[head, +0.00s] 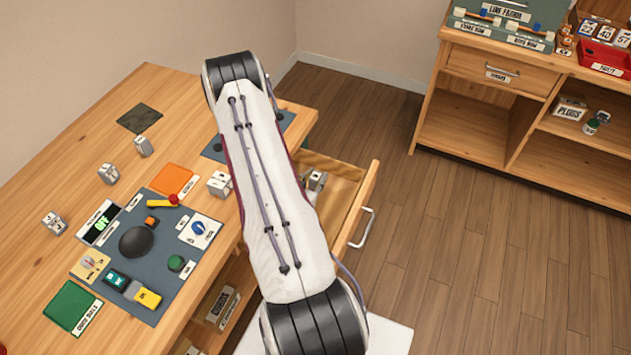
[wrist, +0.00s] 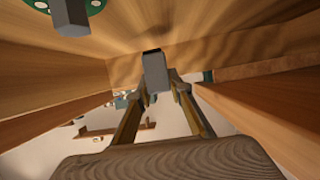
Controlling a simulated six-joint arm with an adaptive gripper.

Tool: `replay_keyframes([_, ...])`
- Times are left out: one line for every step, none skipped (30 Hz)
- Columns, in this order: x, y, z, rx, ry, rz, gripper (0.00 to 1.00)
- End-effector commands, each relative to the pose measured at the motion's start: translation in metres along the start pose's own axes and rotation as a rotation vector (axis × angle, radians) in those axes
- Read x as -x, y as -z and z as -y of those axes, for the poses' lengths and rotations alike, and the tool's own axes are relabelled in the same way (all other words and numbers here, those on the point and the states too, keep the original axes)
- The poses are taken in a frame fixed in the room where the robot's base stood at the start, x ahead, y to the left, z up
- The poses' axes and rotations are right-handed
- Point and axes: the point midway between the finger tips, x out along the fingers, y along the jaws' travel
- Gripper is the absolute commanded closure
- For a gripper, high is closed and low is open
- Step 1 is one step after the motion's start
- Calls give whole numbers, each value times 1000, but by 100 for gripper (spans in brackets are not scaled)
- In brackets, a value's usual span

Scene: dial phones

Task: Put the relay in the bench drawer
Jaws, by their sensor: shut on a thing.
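In the wrist view my gripper (wrist: 159,88) is shut on a plain grey block (wrist: 156,68), which I take to be the relay; no marking on it is legible. Wooden walls surround the gripper there. In the head view the bench drawer (head: 360,190) stands pulled open at the bench's right side. My arm crosses in front of it and hides the gripper and part of the drawer. A small grey-white block (head: 317,180) shows in the drawer beside my arm; I cannot tell whether it is the held one.
Several grey-white blocks stand on the bench, one (head: 220,185) close to my arm. A blue-grey control panel (head: 165,285) lies in front. A grey piece with a green disc (wrist: 72,15) shows at the wrist view's upper left. The floor right of the drawer is clear.

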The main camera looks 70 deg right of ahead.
Motion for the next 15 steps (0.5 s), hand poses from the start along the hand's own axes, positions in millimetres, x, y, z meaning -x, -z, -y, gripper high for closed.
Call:
replay_keyframes([-2, -5, 0, 1, 0, 0, 100])
replay_keyframes([-3, -7, 0, 0, 0, 0, 100])
replay_keyframes([-4, -10, 0, 0, 0, 0, 100])
replay_keyframes([-5, -13, 0, 0, 0, 0, 100])
replay_keyframes([-6, -14, 0, 0, 0, 0, 100])
replay_keyframes([-7, -16, 0, -1, 0, -1, 100])
replay_keyframes([-7, -17, 0, -1, 0, -1, 100])
replay_keyframes([-8, -18, 0, -1, 0, -1, 100])
replay_keyframes([-8, -19, 0, -1, 0, -2, 100])
replay_keyframes([-8, -19, 0, -1, 1, -2, 100])
replay_keyframes([-8, -19, 0, -1, 0, -2, 100])
replay_keyframes([-8, -19, 0, -1, 1, -2, 100])
replay_keyframes([-8, -19, 0, -1, 1, -2, 100])
replay_keyframes([-8, -19, 0, -1, 1, -2, 100])
replay_keyframes([-8, -19, 0, -1, 1, -2, 100])
